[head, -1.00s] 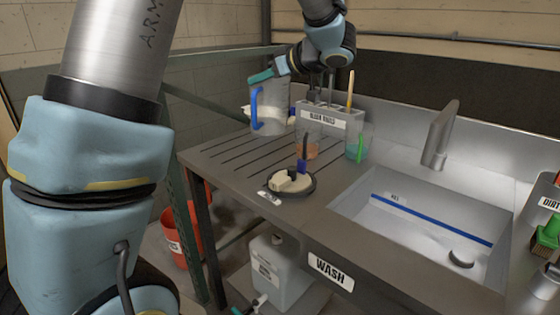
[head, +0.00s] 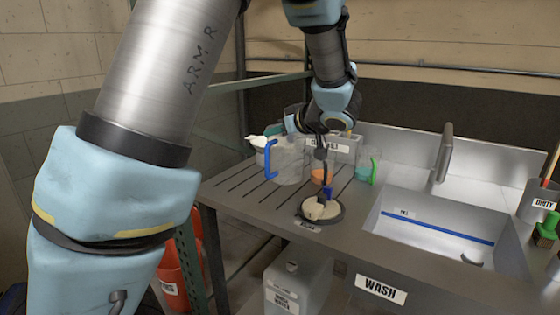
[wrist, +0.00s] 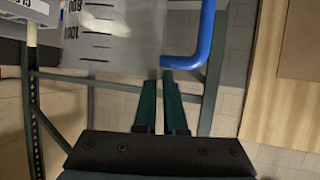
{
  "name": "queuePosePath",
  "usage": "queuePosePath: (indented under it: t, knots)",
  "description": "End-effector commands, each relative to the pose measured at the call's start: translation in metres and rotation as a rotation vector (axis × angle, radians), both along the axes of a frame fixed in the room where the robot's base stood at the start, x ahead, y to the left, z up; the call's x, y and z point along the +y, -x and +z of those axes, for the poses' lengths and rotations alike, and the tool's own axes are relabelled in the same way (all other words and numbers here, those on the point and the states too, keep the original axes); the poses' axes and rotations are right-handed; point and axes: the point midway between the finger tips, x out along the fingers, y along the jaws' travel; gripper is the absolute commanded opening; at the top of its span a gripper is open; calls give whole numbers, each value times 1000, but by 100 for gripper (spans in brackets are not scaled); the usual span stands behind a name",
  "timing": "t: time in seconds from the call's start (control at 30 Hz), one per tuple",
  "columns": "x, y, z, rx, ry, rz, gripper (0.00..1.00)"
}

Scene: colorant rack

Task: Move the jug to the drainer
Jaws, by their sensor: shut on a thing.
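The jug is a clear measuring jug (head: 289,163) with a blue handle (head: 269,161) and dark graduation marks. It is upright over the slotted drainer (head: 238,187) left of the sink; whether its base touches the slots I cannot tell. My gripper (head: 272,132) is at the jug's top rim, its teal fingers close together. In the wrist view the jug wall (wrist: 112,38) fills the upper left, with the blue handle to its right. My gripper's fingers (wrist: 159,80) are shut at the jug's rim. The exact contact is partly hidden.
Right of the jug stand a beaker with orange liquid (head: 319,177) and a green-handled beaker (head: 374,168). A white vessel (head: 258,143) is behind left. A labelled rack (head: 345,147) stands behind. In front is a round dark-rimmed dish (head: 322,211); the sink (head: 430,215) is right.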

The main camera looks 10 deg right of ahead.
Motion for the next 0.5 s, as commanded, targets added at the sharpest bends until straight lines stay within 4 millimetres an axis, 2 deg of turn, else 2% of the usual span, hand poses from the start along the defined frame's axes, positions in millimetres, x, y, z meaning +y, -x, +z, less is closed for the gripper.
queuePosePath:
  t: [0.4,0.5]
  knots:
    - [0,0,-49,1,-2,0,0]
    - [0,0,-54,-1,0,0,0]
